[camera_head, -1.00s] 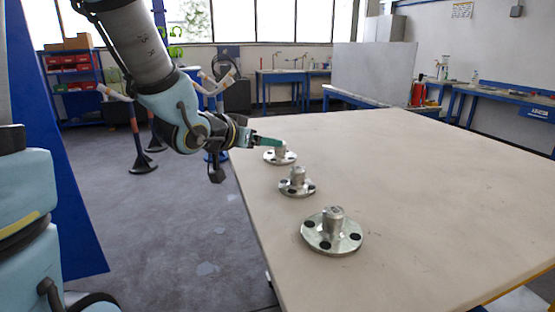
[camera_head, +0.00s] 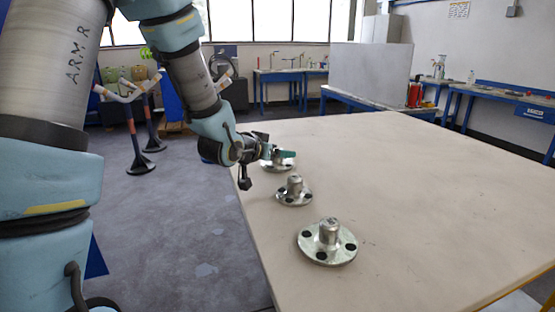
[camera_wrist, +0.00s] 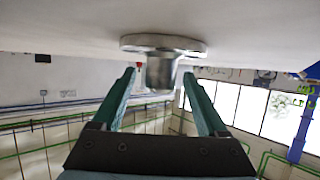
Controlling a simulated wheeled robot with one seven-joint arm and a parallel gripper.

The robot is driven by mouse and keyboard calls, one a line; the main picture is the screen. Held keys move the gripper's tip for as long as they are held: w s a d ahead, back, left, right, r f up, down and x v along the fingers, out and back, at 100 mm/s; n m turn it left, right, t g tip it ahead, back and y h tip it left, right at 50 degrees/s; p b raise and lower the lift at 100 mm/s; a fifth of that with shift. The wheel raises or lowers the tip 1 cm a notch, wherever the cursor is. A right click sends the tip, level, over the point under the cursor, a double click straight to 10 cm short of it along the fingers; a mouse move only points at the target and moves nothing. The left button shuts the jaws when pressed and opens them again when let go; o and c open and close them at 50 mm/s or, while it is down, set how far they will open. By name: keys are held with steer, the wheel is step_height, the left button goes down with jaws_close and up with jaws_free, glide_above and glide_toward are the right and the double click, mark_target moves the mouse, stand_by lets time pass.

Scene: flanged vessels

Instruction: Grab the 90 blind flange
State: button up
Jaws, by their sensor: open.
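Three silver blind flanges, each a round disc with bolt holes and an upright hub, stand in a row on the table. The near one (camera_head: 327,250) looks largest, the middle one (camera_head: 294,196) smaller, and the far one (camera_head: 270,165) is partly hidden by my gripper. I cannot read any size marking, so I cannot tell which is the 90. My gripper (camera_head: 284,154) is open at the far flange. In the wrist view, which is upside down, a flange hub (camera_wrist: 160,72) shows between the green fingertips of my gripper (camera_wrist: 160,72), with a gap on both sides.
The beige table top (camera_head: 430,190) is clear to the right of the flanges. Its left edge runs close beside them. A grey panel (camera_head: 370,75) and a red object (camera_head: 415,95) stand behind the table. Stands with white arms (camera_head: 138,140) are on the floor at left.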

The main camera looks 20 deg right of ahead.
jaws_close()
stand_by(0.6)
steer(key=shift+r, duration=0.1)
stand_by(0.7)
